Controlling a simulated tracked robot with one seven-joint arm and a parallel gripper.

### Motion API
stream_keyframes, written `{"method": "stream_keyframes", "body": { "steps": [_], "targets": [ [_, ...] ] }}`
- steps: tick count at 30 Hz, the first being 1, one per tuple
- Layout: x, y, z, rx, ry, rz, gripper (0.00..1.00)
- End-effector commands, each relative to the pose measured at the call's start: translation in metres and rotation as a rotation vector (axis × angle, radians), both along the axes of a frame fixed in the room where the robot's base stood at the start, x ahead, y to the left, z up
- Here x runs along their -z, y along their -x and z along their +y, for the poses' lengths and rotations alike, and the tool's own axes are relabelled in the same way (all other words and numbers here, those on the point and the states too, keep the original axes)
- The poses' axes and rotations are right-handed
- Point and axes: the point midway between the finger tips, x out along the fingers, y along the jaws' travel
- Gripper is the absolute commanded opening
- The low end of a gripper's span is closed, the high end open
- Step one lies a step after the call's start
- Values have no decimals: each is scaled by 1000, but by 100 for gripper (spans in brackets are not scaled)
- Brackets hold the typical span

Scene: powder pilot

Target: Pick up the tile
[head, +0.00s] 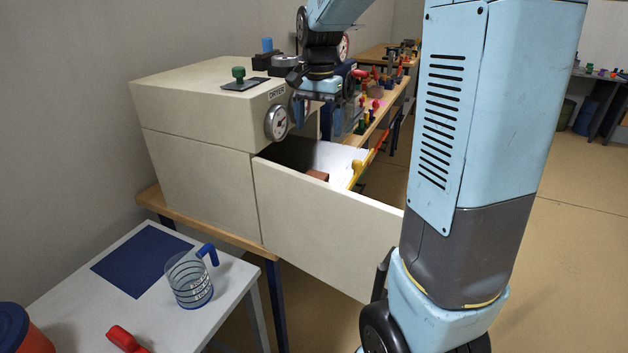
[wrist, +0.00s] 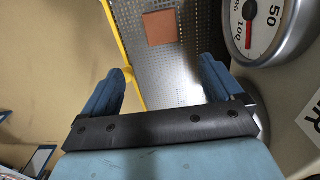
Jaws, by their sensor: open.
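The tile (wrist: 161,27) is a flat, square, reddish-brown piece lying on a perforated metal floor (wrist: 190,65) in the wrist view. In the head view the tile (head: 318,175) shows partly above the front panel of the pulled-out dryer drawer (head: 325,215). My gripper (head: 330,117) is above the open drawer, beside the dryer's dial. In the wrist view my gripper (wrist: 166,88) has its two blue fingers spread wide with nothing between them. The tile lies beyond the fingertips, apart from them.
The cream dryer (head: 195,170) has a round gauge (head: 277,123), which looms close on the right in the wrist view (wrist: 268,25). A yellow rail (wrist: 120,50) runs along the drawer's side. A measuring jug (head: 189,280) and blue mat (head: 141,260) are on the white table.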

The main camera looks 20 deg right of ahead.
Motion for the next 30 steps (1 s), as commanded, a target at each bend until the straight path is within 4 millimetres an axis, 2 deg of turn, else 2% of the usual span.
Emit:
{"method": "stream_keyframes", "body": {
  "steps": [12,16,23,30],
  "targets": [
    [64,1,1,0,0,6,94],
    [78,0,2,-2,0,3,94],
    [91,0,3,-2,0,3,94],
    [122,-1,7,-3,0,3,94]
  ]
}}
